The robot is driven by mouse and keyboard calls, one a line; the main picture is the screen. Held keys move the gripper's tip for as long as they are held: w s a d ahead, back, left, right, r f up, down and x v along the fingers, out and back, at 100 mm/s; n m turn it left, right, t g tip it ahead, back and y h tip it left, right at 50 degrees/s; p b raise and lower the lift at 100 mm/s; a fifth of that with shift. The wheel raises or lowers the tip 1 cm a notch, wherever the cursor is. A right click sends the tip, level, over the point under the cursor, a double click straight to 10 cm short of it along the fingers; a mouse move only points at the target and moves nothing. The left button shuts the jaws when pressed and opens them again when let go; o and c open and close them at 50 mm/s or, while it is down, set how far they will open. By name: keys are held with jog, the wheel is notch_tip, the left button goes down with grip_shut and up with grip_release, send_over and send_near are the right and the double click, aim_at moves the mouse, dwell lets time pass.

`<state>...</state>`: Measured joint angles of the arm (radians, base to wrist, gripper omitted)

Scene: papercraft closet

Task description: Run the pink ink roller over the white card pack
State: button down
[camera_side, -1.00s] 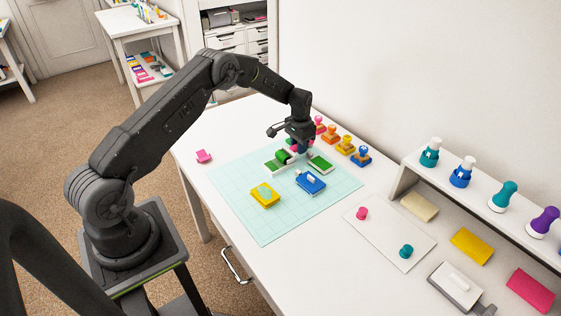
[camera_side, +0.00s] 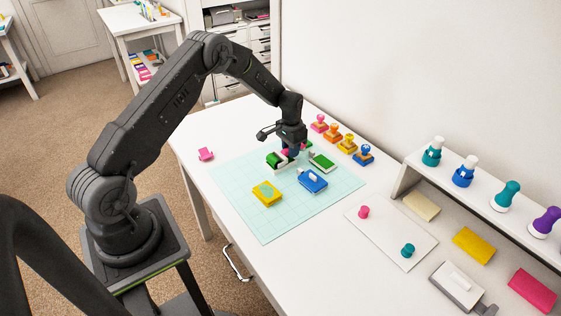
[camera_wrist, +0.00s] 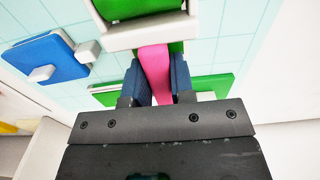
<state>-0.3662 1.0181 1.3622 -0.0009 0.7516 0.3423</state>
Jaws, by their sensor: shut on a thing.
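My gripper (camera_side: 291,149) is low over the back of the pale teal grid mat. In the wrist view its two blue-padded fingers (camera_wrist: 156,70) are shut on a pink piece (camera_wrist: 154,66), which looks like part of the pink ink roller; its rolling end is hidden. Just beyond the fingers is a green block in a white-edged holder (camera_wrist: 150,36), also in the side view (camera_side: 277,160); I cannot tell whether the pink piece touches it. I cannot make out a white card pack for certain.
A second green pack (camera_side: 322,163), a blue pack (camera_side: 312,181) and a yellow pack (camera_side: 266,194) lie on the mat. Several knobbed stamps (camera_side: 347,144) line the back edge. A pink piece (camera_side: 205,154) lies left of the mat. The mat's front (camera_side: 275,227) is clear.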

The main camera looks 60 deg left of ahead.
jog(key=shift+r, duration=2.45)
